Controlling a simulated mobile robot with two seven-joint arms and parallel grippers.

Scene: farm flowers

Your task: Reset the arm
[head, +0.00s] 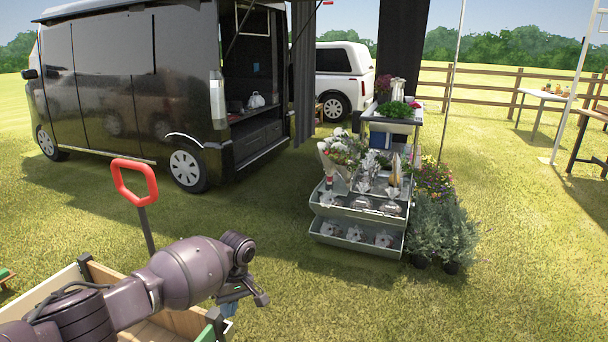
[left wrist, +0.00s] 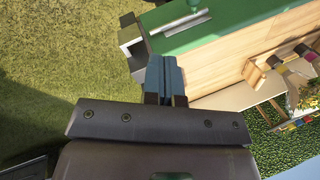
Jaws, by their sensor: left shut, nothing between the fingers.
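My left arm comes in from the lower left in the head view. Its gripper (head: 238,303) hangs at the wrist end, over the right side of a wooden cart. In the left wrist view the two blue-grey fingers of my left gripper (left wrist: 165,78) are together with nothing between them. The fingertips appear close to the cart's wooden side and its green edge (left wrist: 235,28); I cannot tell whether they touch. My right gripper is in neither view.
The wooden cart (head: 105,273) with a red handle (head: 135,181) is at the lower left. A tiered flower stand (head: 357,237) stands ahead, with potted plants (head: 440,232) on its right. A dark van (head: 120,85) is parked at the left. Open grass lies between.

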